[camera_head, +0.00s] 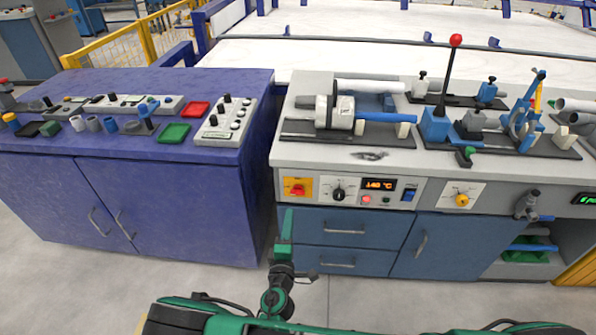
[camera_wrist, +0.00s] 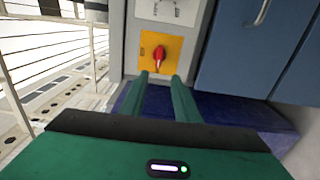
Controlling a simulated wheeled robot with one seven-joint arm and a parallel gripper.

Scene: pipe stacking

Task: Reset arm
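My gripper (camera_head: 287,215) is in front of the left end of the grey workbench (camera_head: 340,157), beside the gap next to the blue-purple cabinet. In the wrist view my gripper (camera_wrist: 159,78) shows two green fingers standing apart with nothing between them. They point toward a red rotary switch (camera_wrist: 158,55) on a yellow plate. The arm (camera_head: 275,298) is low and folded close to my body in the head view. A white pipe (camera_head: 370,86) and a blue pipe (camera_head: 385,117) lie at the fixture on the bench, away from the gripper.
The blue-purple cabinet (camera_head: 120,195) stands at left with trays and small parts on top. The bench carries a red-knobbed lever (camera_head: 455,42) and a blue clamp (camera_head: 525,115). Grey pipes (camera_head: 575,105) lie at far right. The floor (camera_head: 70,290) at lower left is clear.

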